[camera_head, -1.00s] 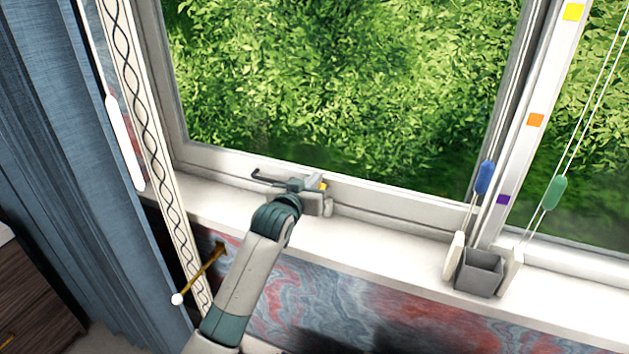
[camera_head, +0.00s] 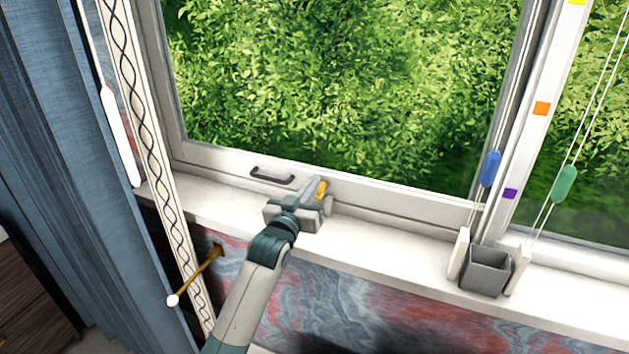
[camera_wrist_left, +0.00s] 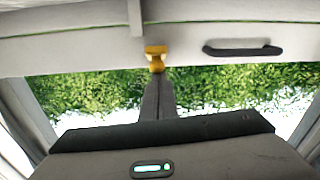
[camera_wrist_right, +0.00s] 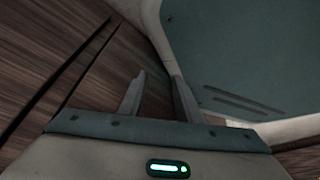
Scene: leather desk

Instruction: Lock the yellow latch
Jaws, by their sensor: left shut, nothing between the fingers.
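The yellow latch (camera_head: 322,187) sits on the lower rail of the window frame, to the right of the dark handle (camera_head: 272,175). In the left wrist view the latch (camera_wrist_left: 156,52) shows at top centre, just beyond my left fingertips. My left gripper (camera_head: 314,186) is shut and empty, its tips close beside the latch. I cannot tell whether they touch it. In the left wrist view its closed fingers (camera_wrist_left: 157,80) cover the latch's lower end. My right gripper (camera_wrist_right: 156,72) shows only in its own wrist view, open and empty.
The white sill (camera_head: 390,236) runs below the window. A grey box (camera_head: 487,270) stands on it at the right, near cords with blue (camera_head: 490,169) and green (camera_head: 564,184) pulls. A blue curtain (camera_head: 60,130) hangs at the left. The right wrist view shows dark wood (camera_wrist_right: 60,45).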

